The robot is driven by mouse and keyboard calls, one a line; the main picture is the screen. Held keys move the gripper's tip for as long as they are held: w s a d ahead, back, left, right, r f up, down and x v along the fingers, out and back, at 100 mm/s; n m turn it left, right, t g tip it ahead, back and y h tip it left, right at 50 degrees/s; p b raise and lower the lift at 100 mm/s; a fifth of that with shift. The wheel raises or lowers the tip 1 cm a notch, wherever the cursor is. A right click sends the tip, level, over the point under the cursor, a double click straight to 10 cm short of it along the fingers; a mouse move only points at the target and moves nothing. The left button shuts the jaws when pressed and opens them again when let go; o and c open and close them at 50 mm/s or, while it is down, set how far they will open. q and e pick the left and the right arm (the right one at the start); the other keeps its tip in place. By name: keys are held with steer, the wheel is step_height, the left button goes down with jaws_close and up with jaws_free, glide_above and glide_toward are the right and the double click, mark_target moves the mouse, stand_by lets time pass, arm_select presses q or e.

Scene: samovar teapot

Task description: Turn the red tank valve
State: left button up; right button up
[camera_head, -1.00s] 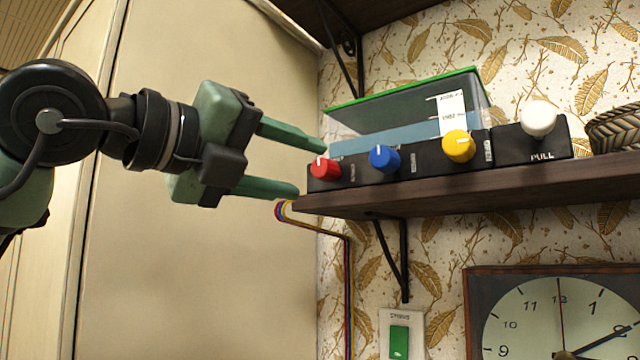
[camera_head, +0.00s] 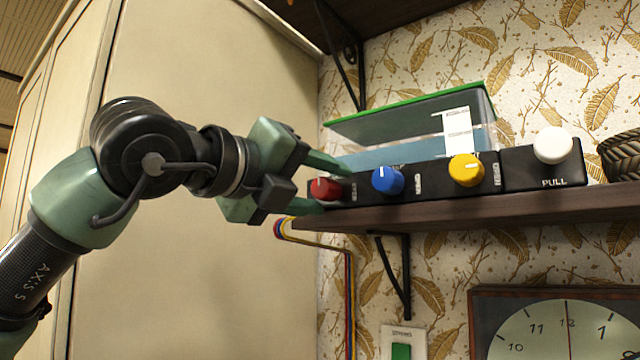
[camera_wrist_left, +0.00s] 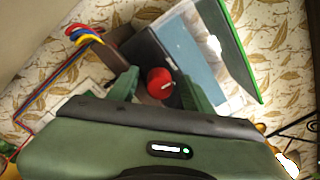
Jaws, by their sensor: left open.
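The red valve knob (camera_head: 326,188) sits at the left end of a black control box (camera_head: 430,182) on the wooden shelf. My left gripper (camera_head: 328,187) is open, with one finger above the red knob and one below it in the head view. In the left wrist view the red knob (camera_wrist_left: 160,82) shows between the two green fingers (camera_wrist_left: 158,88), with gaps visible beside it. I cannot tell whether either finger touches it. My right gripper is not in view.
Blue (camera_head: 388,180) and yellow (camera_head: 466,170) knobs and a white PULL knob (camera_head: 553,145) stand to the right. A green-rimmed clear tank (camera_head: 410,125) is behind. The shelf edge (camera_head: 450,212) runs below; a cabinet (camera_head: 190,290) is at left.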

arm_select(q)
steer(key=shift+w, duration=0.1)
steer(key=c, duration=0.8)
jaws_close()
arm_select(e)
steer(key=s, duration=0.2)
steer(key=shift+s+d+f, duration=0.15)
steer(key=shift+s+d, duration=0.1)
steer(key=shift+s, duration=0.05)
